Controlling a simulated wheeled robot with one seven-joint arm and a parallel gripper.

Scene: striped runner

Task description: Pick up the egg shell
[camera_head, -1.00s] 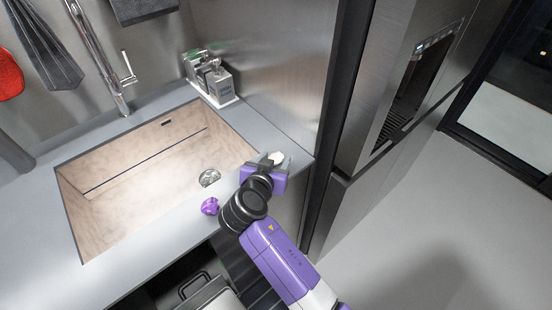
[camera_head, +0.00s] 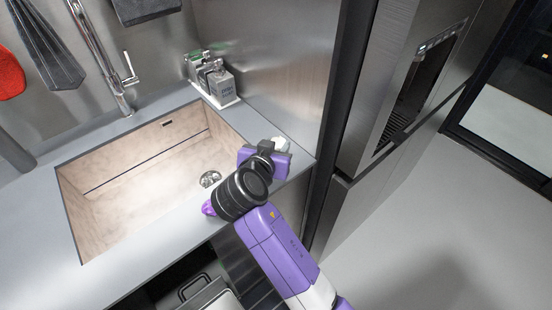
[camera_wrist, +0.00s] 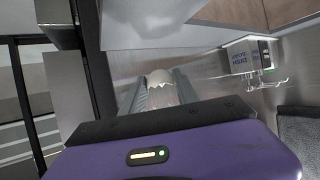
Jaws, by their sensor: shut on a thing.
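The egg shell (camera_wrist: 161,92) is pale with a jagged broken edge. In the wrist view it sits between the two grey fingers of my gripper (camera_wrist: 160,88), which are shut on it. In the head view the egg shell (camera_head: 281,144) shows as a small white shape just beyond my purple gripper (camera_head: 279,148), over the counter's right corner by the steel wall. My wrist partly hides the fingers there, and I cannot tell how far the shell is above the counter.
A pale sink (camera_head: 140,180) is set in the grey counter (camera_head: 60,285), with a tap (camera_head: 103,60) behind it. Soap bottles (camera_head: 215,80) stand at the back corner. A steel fridge (camera_head: 390,100) stands to the right.

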